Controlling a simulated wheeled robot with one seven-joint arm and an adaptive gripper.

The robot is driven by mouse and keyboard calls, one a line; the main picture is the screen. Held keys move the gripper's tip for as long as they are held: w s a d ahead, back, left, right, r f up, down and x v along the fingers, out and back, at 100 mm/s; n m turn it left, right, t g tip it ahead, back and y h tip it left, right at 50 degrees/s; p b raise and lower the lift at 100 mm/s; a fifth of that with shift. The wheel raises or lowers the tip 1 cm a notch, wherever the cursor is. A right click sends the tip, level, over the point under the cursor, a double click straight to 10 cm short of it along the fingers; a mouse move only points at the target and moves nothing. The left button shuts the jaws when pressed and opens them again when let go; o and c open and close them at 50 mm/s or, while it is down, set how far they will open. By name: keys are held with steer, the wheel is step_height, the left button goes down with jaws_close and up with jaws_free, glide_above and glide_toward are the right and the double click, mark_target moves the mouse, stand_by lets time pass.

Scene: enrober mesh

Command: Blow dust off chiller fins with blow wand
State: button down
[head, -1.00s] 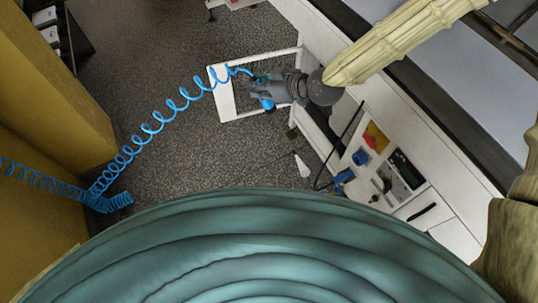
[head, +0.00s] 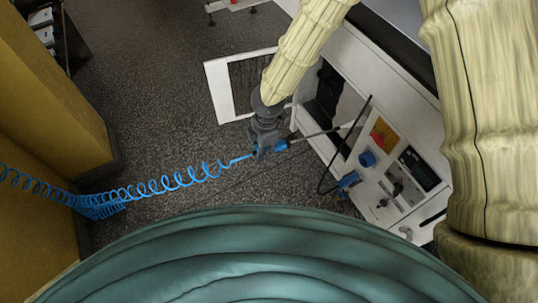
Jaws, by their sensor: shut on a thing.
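My gripper (head: 266,146) is shut on the blue blow wand (head: 281,146). It hangs over the floor, just left of the white machine cabinet. The wand's thin dark lance (head: 312,134) points right, across the cabinet's opening; I cannot tell exactly where its tip ends or whether it touches anything. The blue coiled hose (head: 165,186) runs left from the wand. The cabinet opening (head: 322,100) is dark inside; chiller fins and dust cannot be made out at this size.
A white-framed panel (head: 216,90) stands out left of the cabinet opening. The control panel (head: 381,160) has a red and yellow label, a blue knob and a dark screen. A yellow cabinet (head: 45,90) stands at left. Speckled floor (head: 160,110) lies clear between.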

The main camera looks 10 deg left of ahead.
mark_target(286, 139)
steer(key=shift+w+d+f+n+h+b, duration=0.15)
steer(key=shift+d+f+n+b, duration=0.1)
steer(key=shift+d+f, duration=0.25)
steer(key=shift+w+d+f+n+h+b, duration=0.15)
steer(key=shift+d+f+n, duration=0.1)
steer(key=shift+d+f, duration=0.15)
steer(key=shift+w+d+f+t, duration=0.15)
steer(key=shift+d+t, duration=0.05)
steer(key=shift+t, duration=0.1)
steer(key=shift+w+d, duration=0.6)
steer(key=shift+d, duration=0.2)
steer(key=shift+w+d, duration=0.55)
steer(key=shift+d, duration=0.3)
steer(key=shift+w+d, duration=0.6)
steer(key=shift+d, duration=0.2)
steer(key=shift+w, duration=0.1)
steer(key=w+a+p, duration=0.4)
steer(key=w+a, duration=0.2)
steer(key=w, duration=0.2)
steer(key=shift+w+a, duration=0.15)
stand_by(0.8)
